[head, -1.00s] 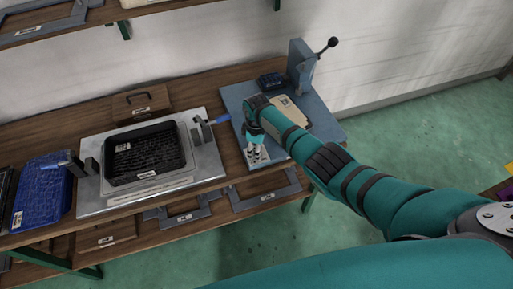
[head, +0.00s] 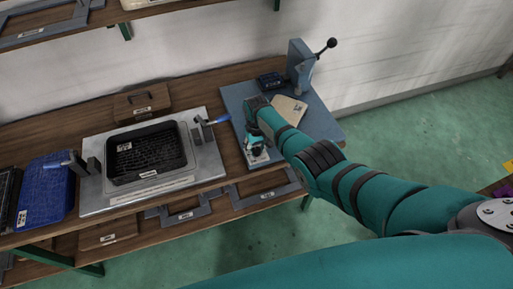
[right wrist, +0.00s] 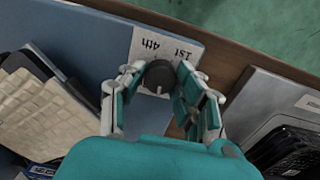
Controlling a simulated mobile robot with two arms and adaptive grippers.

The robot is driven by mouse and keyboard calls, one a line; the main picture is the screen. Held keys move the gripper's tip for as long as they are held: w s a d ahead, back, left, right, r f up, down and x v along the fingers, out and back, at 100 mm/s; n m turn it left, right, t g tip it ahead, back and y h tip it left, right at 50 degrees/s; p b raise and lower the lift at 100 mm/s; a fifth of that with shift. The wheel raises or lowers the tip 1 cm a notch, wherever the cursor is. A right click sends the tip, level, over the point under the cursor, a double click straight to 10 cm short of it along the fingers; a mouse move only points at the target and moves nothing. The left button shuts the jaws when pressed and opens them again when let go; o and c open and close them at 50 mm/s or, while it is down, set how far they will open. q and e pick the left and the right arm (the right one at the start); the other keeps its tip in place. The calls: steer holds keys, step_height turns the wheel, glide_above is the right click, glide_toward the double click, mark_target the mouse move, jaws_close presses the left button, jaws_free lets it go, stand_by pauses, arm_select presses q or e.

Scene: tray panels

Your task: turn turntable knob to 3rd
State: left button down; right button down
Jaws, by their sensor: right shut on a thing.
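The dark round knob (right wrist: 160,73) stands on the blue base plate (right wrist: 115,35) by its edge. A white mark on the knob faces the bottom of the right wrist view, away from the visible "1st" and "4th" on the white label (right wrist: 150,45). Other label text is hidden. My right gripper (right wrist: 160,80) is shut on the knob, with fingers on both sides. In the head view my right gripper (head: 257,152) hides the knob. A tan panel (head: 291,107), perhaps on the turntable, lies beyond my wrist. My left gripper is not in view.
A blue-grey lever press (head: 301,68) stands at the back of the base plate. To the left, a black tray (head: 115,178) sits on a metal plate (head: 212,172) with clamps.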

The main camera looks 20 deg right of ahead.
mark_target(256, 149)
steer(key=m, duration=0.4)
steer(key=shift+w+r+m, duration=0.1)
steer(key=shift+m, duration=2.2)
steer(key=c, duration=0.9)
jaws_free()
steer(key=shift+c, duration=0.2)
step_height(256, 149, up, 12)
